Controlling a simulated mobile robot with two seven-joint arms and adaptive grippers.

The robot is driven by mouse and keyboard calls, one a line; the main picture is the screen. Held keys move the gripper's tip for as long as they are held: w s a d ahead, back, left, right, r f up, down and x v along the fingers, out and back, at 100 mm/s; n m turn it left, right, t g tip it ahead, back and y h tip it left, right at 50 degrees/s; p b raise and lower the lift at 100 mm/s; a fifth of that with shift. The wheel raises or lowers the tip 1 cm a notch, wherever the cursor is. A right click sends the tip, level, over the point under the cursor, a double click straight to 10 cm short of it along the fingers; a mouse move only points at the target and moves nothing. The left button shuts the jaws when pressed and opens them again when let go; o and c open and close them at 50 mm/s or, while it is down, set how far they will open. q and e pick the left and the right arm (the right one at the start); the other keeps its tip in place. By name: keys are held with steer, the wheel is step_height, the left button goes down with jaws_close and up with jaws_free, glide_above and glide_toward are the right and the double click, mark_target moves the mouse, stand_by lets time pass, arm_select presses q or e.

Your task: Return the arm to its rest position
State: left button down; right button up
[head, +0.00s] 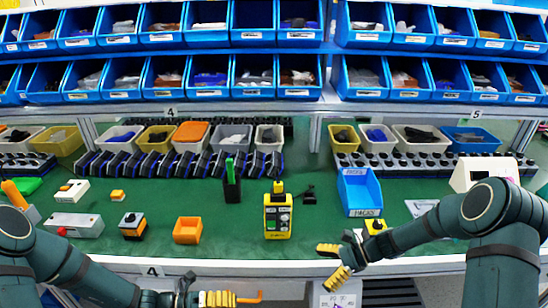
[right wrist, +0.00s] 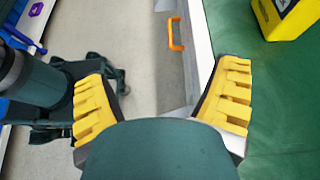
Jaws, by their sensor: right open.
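My right gripper (head: 332,264) is open at the table's front edge, its two yellow-padded fingers apart with nothing between them. The right wrist view also shows its spread fingers (right wrist: 165,85), with floor and the table edge between them. My left gripper (head: 212,298) is low at the bottom edge of the head view, in front of the table; one yellow pad shows clearly, and the rest is partly cut off. A small grey box with a dark top and orange base (head: 132,225), perhaps the rotary switch, stands on the green table at the left, apart from both grippers.
A yellow device (head: 278,215) stands mid-table near the right gripper. An orange handle (right wrist: 175,33) juts out below the table edge. Blue bins (head: 265,75) line the back shelves.

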arm_select(q)
steer(key=s+f+m+g+y, duration=0.6)
steer(key=s+f+m+y, duration=0.35)
steer(key=m, duration=0.95)
steer(key=w+f+m+t+y, duration=0.1)
steer(key=m, duration=0.4)
steer(key=w+m+t+y, duration=0.1)
steer(key=w+m+t, duration=0.1)
steer(key=m, duration=0.3)
steer(key=w+f+m+t+y, duration=0.1)
steer(key=w+m+t, duration=0.1)
steer(key=m, duration=0.4)
steer(key=shift+d+f, duration=0.2)
steer(key=shift+f, duration=0.1)
arm_select(e)
steer(key=s+a+f+n+t+h, duration=0.1)
steer(key=s+a+f+n+h, duration=0.1)
steer(key=s+f+n+h, duration=0.2)
steer(key=s+a+f+n+h, duration=0.1)
steer(key=s+f+n+h, duration=0.3)
steer(key=s+n, duration=0.7)
steer(key=shift+s+a+f+n+t, duration=0.3)
steer(key=shift+s+a+f+t, duration=0.1)
steer(key=shift+s, duration=0.45)
